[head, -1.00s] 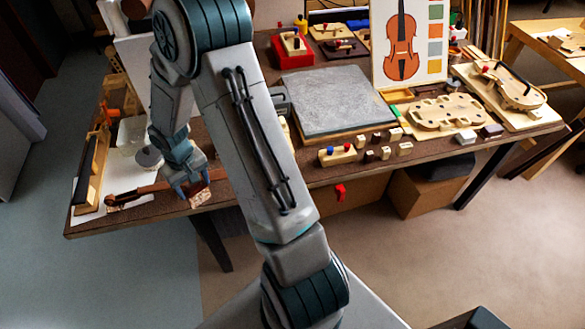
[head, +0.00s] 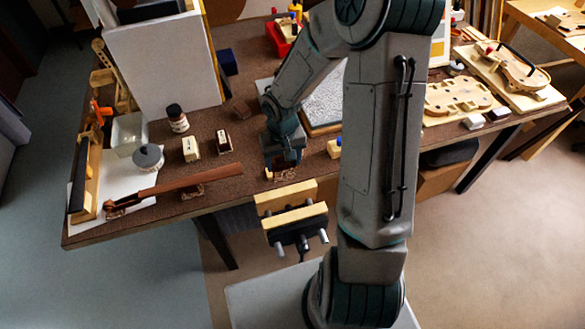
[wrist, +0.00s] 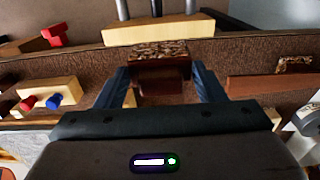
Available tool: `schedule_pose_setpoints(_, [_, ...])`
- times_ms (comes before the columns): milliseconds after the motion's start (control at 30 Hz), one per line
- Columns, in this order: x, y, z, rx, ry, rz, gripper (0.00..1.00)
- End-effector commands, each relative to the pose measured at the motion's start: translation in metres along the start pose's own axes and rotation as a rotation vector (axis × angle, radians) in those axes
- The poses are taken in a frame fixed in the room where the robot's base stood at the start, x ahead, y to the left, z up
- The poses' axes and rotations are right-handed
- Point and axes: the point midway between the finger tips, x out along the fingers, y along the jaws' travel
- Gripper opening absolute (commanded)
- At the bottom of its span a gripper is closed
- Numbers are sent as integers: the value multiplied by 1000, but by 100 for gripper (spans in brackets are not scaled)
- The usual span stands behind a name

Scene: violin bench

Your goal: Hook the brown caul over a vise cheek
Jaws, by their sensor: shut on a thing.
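My gripper (head: 283,163) is shut on the brown caul (wrist: 158,78), which sits between its two fingers in the wrist view. The caul has a mottled, cork-like strip along its far top edge. In the head view, the caul (head: 285,174) is small and partly hidden by my gripper. It is at the table's front edge, just behind the vise. The vise has two pale wooden cheeks, a rear one (head: 286,196) and a front one (head: 295,217). In the wrist view a pale cheek (wrist: 158,33) lies just beyond the caul. I cannot tell whether they touch.
A violin neck (head: 170,187) lies left of my gripper, over a small mottled rest (head: 192,193). A dark jar (head: 177,118), a grey lidded pot (head: 148,157) and small blocks (head: 190,148) stand behind it. A wooden block with red and blue knobs (wrist: 45,97) is beside my gripper.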

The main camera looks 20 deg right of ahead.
Motion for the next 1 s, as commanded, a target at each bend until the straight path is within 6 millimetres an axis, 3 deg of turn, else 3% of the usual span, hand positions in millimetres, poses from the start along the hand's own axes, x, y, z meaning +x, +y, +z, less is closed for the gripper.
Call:
schedule_pose_setpoints(200, [5,3,21,2,4,7,40])
schedule_pose_setpoints(633, [4,3,22,1,5,10,40])
schedule_pose_setpoints(1000, [40,3,22,1,4,9,40])
